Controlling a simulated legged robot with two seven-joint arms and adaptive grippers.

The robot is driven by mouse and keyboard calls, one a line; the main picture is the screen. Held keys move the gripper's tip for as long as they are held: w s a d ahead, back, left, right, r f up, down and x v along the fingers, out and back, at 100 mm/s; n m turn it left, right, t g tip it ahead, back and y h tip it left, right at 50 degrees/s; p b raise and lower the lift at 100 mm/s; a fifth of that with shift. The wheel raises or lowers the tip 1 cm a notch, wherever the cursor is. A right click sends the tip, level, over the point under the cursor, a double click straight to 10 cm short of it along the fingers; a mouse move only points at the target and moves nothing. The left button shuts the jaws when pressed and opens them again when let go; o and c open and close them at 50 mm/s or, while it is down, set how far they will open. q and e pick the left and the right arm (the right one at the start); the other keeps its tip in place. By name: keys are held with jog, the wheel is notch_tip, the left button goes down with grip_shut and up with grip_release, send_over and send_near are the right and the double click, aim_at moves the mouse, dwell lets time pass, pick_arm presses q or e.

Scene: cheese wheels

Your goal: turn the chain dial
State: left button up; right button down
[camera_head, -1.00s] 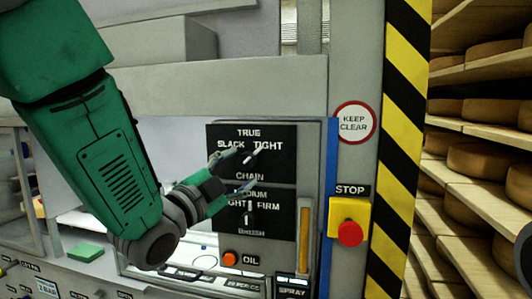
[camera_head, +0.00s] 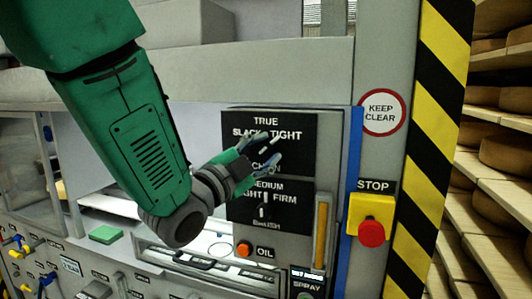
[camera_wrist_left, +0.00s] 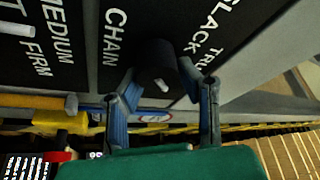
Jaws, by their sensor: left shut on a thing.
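The chain dial is a black round knob on a black panel (camera_head: 303,150) lettered TRUE, SLACK, TIGHT and CHAIN. In the left wrist view the dial (camera_wrist_left: 156,60) stands out between the fingertips, with a white mark on its end. My left gripper (camera_head: 268,155) reaches it from the left and is shut on it. In the left wrist view the blue-grey fingers of the gripper (camera_wrist_left: 160,85) lie on either side of the knob. In the head view the fingers hide most of the knob. My right gripper is not in view.
Below is a brush dial (camera_head: 264,204) marked LIGHT, MEDIUM, FIRM, and an orange OIL button (camera_head: 244,249). A red stop button (camera_head: 371,233) on a yellow box sits to the right, beyond a blue strip (camera_head: 350,170). Cheese shelves (camera_head: 490,195) stand at far right.

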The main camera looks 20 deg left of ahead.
pick_arm(q)
jog(key=shift+a+f+n+y+b, duration=0.25)
jog(key=shift+f+n+y+b, duration=0.25)
jog(key=shift+f+n+b, duration=0.35)
jog(key=shift+o, duration=0.2)
jog(key=n+t+b, duration=0.1)
jog(key=n, duration=0.1)
jog(key=n+y+b, duration=0.1)
jog(key=n+b, duration=0.1)
jog(key=shift+a+f+t, duration=0.1)
jog(key=shift+a+t, duration=0.3)
jog(key=n+b, duration=0.1)
jog(key=n+y+b, duration=0.1)
jog(key=n, duration=0.1)
jog(key=n+t+y+b, duration=0.1)
jog(key=n, duration=0.1)
jog(key=shift+d+r, duration=0.2)
jog(key=shift+r, duration=0.05)
jog(key=shift+r+n+y+b, duration=0.15)
jog(key=shift+n+y+b, duration=0.35)
jog(key=shift+n, duration=0.15)
jog(key=shift+r, duration=0.25)
jog(key=o, duration=1.1)
jog(key=shift+w, duration=0.2)
jog(key=shift+s+d+f, duration=0.1)
jog(key=shift+s, duration=0.05)
